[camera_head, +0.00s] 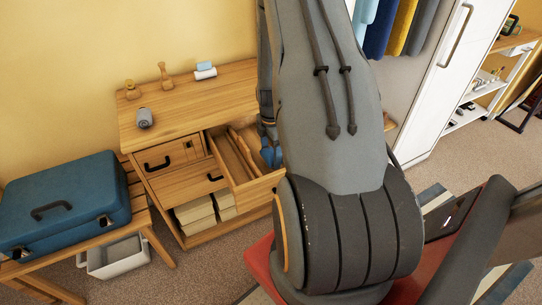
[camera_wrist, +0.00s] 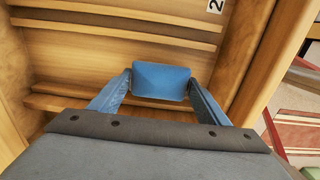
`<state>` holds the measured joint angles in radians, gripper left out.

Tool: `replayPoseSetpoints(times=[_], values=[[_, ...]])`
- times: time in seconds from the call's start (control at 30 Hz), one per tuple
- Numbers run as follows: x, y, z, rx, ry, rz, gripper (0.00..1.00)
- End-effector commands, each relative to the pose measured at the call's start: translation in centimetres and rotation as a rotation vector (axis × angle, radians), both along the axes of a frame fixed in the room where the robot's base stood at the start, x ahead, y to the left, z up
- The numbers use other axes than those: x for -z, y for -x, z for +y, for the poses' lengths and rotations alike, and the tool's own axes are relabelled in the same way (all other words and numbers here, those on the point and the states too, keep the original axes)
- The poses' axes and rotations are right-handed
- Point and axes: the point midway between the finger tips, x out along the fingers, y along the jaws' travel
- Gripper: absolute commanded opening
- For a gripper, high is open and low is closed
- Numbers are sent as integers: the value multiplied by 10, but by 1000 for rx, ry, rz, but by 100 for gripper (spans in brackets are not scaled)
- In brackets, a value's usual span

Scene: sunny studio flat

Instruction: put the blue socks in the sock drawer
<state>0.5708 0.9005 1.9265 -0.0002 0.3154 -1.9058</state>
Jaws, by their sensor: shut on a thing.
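My gripper (camera_wrist: 161,88) is shut on the blue socks (camera_wrist: 162,74), a small blue bundle held between its two fingertips in the wrist view. Below the socks is the open wooden drawer (camera_wrist: 110,22), with divider strips running across it and a label marked 2 at the top. In the head view the open drawer (camera_head: 258,190) is pulled out of the dresser, and my gripper (camera_head: 270,143) is over its right part. The socks show there only as a small blue patch (camera_head: 272,157). I cannot tell whether they touch the drawer floor.
The dresser top (camera_head: 180,105) carries a grey roll (camera_head: 145,117), two wooden ornaments and a light-blue and white item (camera_head: 205,70). A blue suitcase (camera_head: 65,205) lies on a bench at left. A white wardrobe (camera_head: 450,70) stands at right. My arm hides the middle.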

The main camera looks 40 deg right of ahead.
Motion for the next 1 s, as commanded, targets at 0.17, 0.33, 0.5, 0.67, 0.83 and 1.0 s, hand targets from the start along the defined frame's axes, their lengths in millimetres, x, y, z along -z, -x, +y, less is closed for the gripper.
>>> replayPoseSetpoints(times=[0.17, 0.33, 0.5, 0.67, 0.83, 1.0], values=[[18, 0, 0, 0, 0, 1, 48], [21, -1, 0, 0, 1, -2, 48], [21, -1, 0, 0, 0, -1, 48], [24, -1, 0, 0, 0, -1, 78], [23, 0, 0, 0, 0, -1, 88], [23, 0, 0, 0, 0, -1, 88]])
